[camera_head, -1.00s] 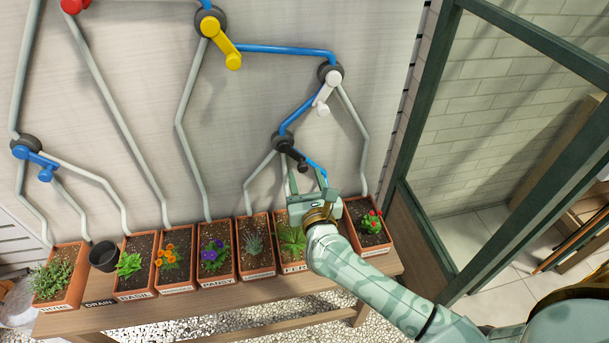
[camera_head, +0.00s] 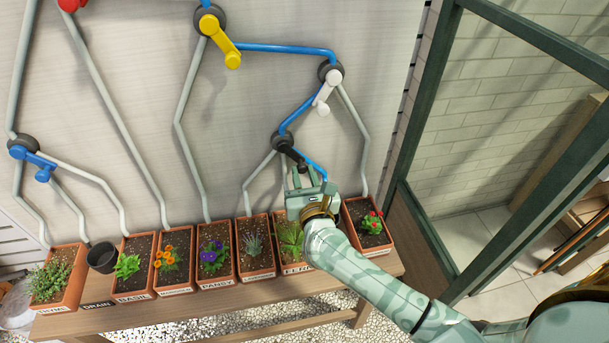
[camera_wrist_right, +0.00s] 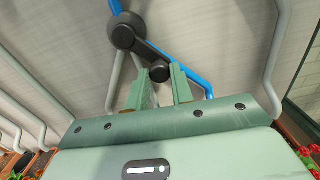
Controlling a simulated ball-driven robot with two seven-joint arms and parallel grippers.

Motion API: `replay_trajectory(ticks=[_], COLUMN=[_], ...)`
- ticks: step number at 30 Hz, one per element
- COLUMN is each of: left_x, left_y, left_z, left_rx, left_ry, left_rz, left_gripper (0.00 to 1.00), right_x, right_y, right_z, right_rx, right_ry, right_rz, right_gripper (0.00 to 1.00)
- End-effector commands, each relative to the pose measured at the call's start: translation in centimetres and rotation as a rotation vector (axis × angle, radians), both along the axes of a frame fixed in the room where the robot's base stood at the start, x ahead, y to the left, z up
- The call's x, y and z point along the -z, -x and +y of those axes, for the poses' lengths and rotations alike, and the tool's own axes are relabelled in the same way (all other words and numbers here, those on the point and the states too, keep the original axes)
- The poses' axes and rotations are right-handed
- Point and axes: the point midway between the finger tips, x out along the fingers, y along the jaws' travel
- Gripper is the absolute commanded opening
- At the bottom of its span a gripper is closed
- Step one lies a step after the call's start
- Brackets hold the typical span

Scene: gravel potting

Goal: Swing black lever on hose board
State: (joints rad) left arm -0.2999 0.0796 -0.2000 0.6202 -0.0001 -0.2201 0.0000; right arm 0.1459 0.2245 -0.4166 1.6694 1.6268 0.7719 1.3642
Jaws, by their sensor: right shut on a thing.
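The black lever (camera_head: 293,154) sits on a dark round hub (camera_head: 282,141) low on the hose board (camera_head: 265,90). It slants down and to the right, along the blue right-hand hose below the hub. In the right wrist view, its arm (camera_wrist_right: 142,50) ends in a round knob (camera_wrist_right: 160,73). My right gripper (camera_head: 304,176) is at that knob from below; its two green fingers (camera_wrist_right: 161,86) stand on either side of the knob and are shut on it. My palm and fingers hide part of the hoses below. My left gripper is not in view.
A white lever (camera_head: 326,92), a yellow lever (camera_head: 227,51), a blue lever (camera_head: 37,163) and a red one (camera_head: 70,4) are on the same board. Potted plants line the wooden bench (camera_head: 200,298) under my right arm. A green-framed glass panel (camera_head: 425,130) stands at right.

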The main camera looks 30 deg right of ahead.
Motion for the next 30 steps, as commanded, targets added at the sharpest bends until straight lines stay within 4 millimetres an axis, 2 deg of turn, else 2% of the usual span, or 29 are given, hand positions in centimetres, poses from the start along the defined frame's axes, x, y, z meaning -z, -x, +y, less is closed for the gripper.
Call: replay_trajectory(ticks=[9,18,30], left_x=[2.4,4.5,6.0], left_y=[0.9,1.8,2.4], left_z=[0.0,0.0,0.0], left_rx=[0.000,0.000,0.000], left_ry=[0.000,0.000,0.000], left_rz=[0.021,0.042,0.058], left_gripper=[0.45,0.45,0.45], right_x=[1.2,1.6,1.4], right_y=[-0.2,-0.6,-0.8], right_z=[1.1,2.3,3.3], right_rx=[0.000,0.001,0.001], right_ry=[-0.202,-0.431,-0.610], right_rz=[-0.045,-0.099,-0.144], right_gripper=[0.00,0.00,0.00])
